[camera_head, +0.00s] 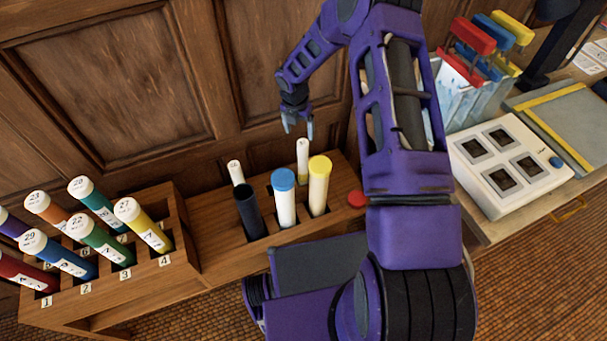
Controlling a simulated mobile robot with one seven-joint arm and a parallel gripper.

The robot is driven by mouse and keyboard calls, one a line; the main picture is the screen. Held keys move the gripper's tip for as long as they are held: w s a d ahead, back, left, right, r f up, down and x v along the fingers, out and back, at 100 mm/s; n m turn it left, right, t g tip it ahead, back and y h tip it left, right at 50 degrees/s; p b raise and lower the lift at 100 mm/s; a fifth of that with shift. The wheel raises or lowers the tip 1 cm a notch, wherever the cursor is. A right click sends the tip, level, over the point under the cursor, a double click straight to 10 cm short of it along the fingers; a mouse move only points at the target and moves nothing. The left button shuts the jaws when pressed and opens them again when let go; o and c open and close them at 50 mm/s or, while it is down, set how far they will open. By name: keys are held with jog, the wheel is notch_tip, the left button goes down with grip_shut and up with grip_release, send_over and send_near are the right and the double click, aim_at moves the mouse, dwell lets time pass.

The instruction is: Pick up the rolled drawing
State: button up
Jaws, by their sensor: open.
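My gripper (298,127) is open and points down, with nothing seen between its fingers. A slim white roll (303,160) stands upright in the back row of a wooden rack (213,262), close below the fingertips in the picture. Its lower end is hidden in the rack. A second slim white roll (236,172) with small marks on top stands to the left, behind a dark tube (248,214). I cannot tell which of the two is the rolled drawing. The gripper appears apart from both.
A blue-capped white tube (284,199) and a yellow-capped tube (319,186) stand in front of the right roll. Several numbered tubes (95,238) fill the left rack section. A red disc (356,198) lies right. Wood panelling (100,75) rises behind. My arm hides part of the right side.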

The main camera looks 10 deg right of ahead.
aim_at(301, 142)
jog(key=f, duration=0.4)
jog(key=w+f, duration=0.1)
jog(key=f, duration=0.1)
jog(key=shift+d+f, duration=0.15)
jog(key=shift+d, duration=0.15)
jog(key=f, duration=0.3)
jog(key=d+f, duration=0.1)
jog(key=f, duration=0.1)
jog(key=shift+f+b, duration=0.1)
jog(key=shift+b, duration=0.2)
grip_shut()
